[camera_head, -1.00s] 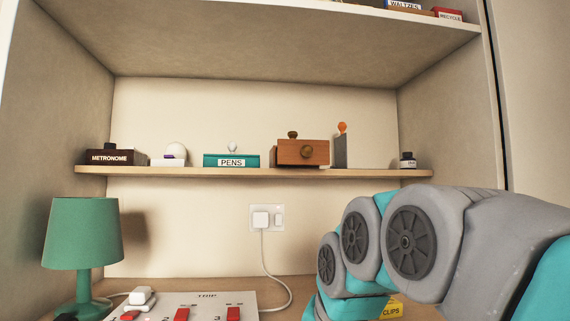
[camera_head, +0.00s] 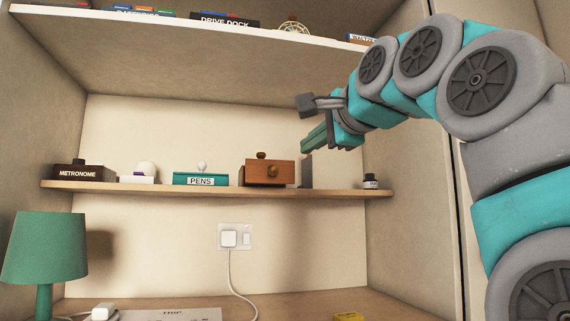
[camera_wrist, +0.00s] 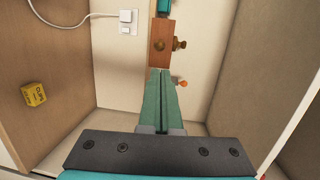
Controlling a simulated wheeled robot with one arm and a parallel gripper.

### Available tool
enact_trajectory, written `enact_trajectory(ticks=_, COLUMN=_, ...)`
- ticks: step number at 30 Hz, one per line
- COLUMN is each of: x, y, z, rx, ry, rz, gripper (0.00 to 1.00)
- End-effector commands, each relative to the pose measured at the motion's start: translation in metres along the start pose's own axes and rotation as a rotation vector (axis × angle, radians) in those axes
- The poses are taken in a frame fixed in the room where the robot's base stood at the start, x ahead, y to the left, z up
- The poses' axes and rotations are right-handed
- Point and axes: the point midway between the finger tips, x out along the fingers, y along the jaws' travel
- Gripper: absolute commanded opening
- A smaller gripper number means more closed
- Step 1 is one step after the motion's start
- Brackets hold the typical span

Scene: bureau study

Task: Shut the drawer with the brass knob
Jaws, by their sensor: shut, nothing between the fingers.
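A small wooden drawer box (camera_head: 268,173) stands on the middle shelf with a round brass knob (camera_head: 272,171) on its front and a second knob (camera_head: 261,155) on top. The drawer front looks slightly forward of the casing; how far is hard to tell. The box also shows at the top of the wrist view (camera_wrist: 160,28). My gripper (camera_head: 304,147) is shut and empty, right of and slightly above the box, its green fingers pointing toward the shelf. In the wrist view the fingertips (camera_wrist: 160,71) appear just short of the box; contact cannot be told.
A grey upright panel (camera_head: 306,172) stands right of the box; its orange top (camera_wrist: 183,84) shows in the wrist view. The teal PENS box (camera_head: 201,179) is left, an ink bottle (camera_head: 370,181) right. The upper shelf (camera_head: 200,33) overhangs. A green lamp (camera_head: 44,250) stands below left.

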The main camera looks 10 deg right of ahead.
Motion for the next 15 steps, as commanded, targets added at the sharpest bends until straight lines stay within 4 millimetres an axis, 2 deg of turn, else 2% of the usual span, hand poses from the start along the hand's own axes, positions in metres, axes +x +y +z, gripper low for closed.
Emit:
enact_trajectory(ticks=5, x=0.019, y=0.001, z=0.000, rx=0.001, ry=-0.001, rz=0.005, gripper=0.00)
enact_trajectory(ticks=15, x=0.081, y=0.000, z=0.000, rx=-0.001, ry=0.000, rz=0.003, gripper=0.00)
